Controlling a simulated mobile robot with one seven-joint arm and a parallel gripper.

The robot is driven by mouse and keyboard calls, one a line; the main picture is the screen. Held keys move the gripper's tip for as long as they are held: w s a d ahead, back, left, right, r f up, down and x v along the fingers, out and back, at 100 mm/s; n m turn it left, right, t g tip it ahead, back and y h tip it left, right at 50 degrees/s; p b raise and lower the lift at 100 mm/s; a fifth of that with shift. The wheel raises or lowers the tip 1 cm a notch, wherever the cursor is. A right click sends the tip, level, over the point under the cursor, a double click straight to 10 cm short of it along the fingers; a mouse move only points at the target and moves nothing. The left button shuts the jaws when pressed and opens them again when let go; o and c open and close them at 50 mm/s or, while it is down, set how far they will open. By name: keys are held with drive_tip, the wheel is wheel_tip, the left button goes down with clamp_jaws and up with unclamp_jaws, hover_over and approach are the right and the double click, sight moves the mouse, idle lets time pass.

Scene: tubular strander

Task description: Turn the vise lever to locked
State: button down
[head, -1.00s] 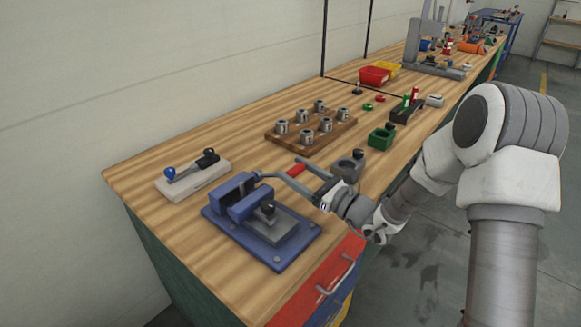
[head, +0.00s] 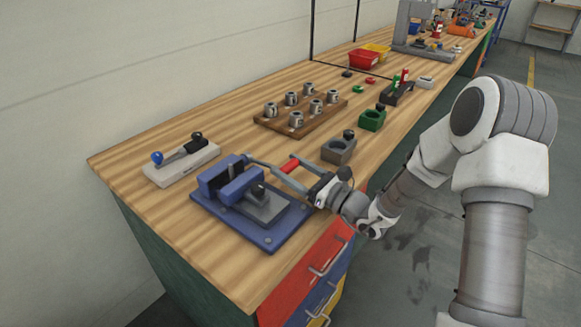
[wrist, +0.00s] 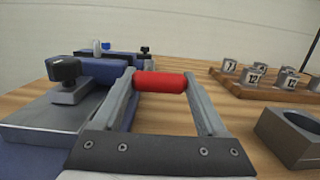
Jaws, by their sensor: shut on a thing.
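The blue vise (head: 278,232) stands near the left end of the bench, with a grey block and a black knob (head: 257,190) on it. Its body and black knob also show at the left of the wrist view (wrist: 65,70). A red cylindrical grip (head: 290,166) lies to the right of the vise jaws. A dark rod seems to run from the jaws toward it. My gripper (wrist: 160,82) is shut on the red grip, which spans between its two fingertips. The join of grip and rod is hidden in the wrist view.
A pale block (head: 180,165) with blue and black handles lies left of the vise. A wooden rack (head: 268,122) of metal cups stands behind. A grey holder (head: 338,150) and a green holder (head: 371,120) stand near my arm. Drawers (head: 310,278) are below the front edge.

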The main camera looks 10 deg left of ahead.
drive_tip(key=shift+f, duration=0.2)
unclamp_jaws()
drive_tip(key=shift+r, duration=0.1)
drive_tip(key=p+v, duration=0.1)
drive_tip(key=v, duration=1.6)
drive_tip(key=shift+s+d, duration=0.15)
drive_tip(key=shift+s, duration=0.05)
drive_tip(key=shift+r, duration=0.1)
drive_tip(key=s+a+r+n+g+h+p, duration=0.2)
drive_tip(key=s+r+n+g+h+p, duration=0.1)
drive_tip(key=s+r+n+g, duration=0.4)
drive_tip(key=s+a+r+n+g+h+p, duration=0.3)
drive_tip(key=s+r+n+g+h, duration=0.15)
drive_tip(key=s+n, duration=0.4)
drive_tip(key=s+d+r+n+t+h+p, duration=0.4)
drive_tip(key=d+r+n+t+h, duration=0.3)
drive_tip(key=d+r, duration=0.5)
wheel_tip(320, 180, up, 3)
drive_tip(key=shift+s+f+n+h+p, duration=0.1)
drive_tip(key=shift+s+n+h+p, duration=0.1)
drive_tip(key=shift+n+h+p, duration=0.85)
